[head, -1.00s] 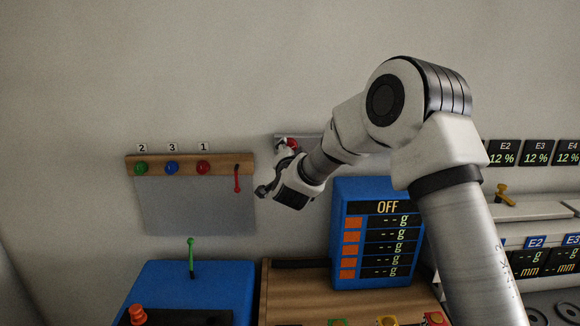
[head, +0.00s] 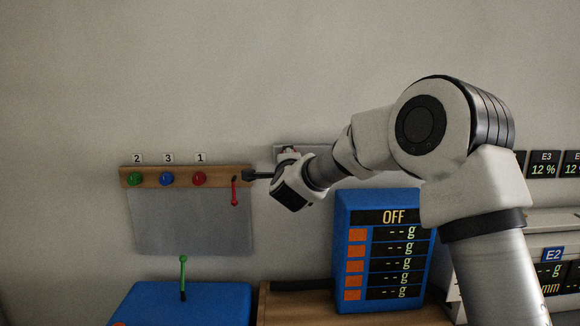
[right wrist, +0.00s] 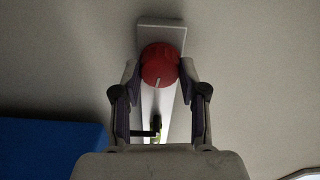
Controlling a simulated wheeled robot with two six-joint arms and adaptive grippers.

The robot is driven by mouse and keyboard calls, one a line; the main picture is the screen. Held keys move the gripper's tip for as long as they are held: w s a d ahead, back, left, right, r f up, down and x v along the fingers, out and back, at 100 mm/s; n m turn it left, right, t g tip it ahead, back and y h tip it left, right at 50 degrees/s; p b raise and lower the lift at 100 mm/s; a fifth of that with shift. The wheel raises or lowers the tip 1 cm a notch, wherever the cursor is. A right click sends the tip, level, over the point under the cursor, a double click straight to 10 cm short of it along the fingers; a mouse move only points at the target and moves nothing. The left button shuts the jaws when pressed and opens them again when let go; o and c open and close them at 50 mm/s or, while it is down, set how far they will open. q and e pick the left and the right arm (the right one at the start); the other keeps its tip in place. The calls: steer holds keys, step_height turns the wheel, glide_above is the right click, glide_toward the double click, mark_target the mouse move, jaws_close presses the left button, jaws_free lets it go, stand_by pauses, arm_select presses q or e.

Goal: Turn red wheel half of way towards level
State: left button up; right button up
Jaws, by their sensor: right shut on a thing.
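The red wheel (right wrist: 160,64) shows in the right wrist view, with a short pale mark at its lower edge. It is mounted on a grey plate (right wrist: 148,27). My right gripper (right wrist: 160,82) has one finger on each side of the wheel and is shut on it. In the head view my right gripper (head: 268,176) is at the wall by the small grey plate (head: 305,148), and the wheel is largely hidden there. A small yellow-green part (right wrist: 157,126) sits below the wheel in the right wrist view; I cannot tell what it is. My left gripper is not in view.
A wooden strip (head: 219,183) with green, blue and red knobs and a red lever (head: 234,190) hangs just left of my right gripper. A blue display reading OFF (head: 343,215) stands below my arm. A blue box (head: 200,300) with a green lever is lower left.

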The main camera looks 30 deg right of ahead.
steer(key=shift+r, duration=0.25)
steer(key=o, duration=1.1)
steer(key=shift+w, duration=0.1)
steer(key=shift+o, duration=0.2)
steer(key=shift+w+a+f, duration=0.1)
steer(key=shift+w+f, duration=0.05)
steer(key=shift+f, duration=0.1)
steer(key=v, duration=1.2)
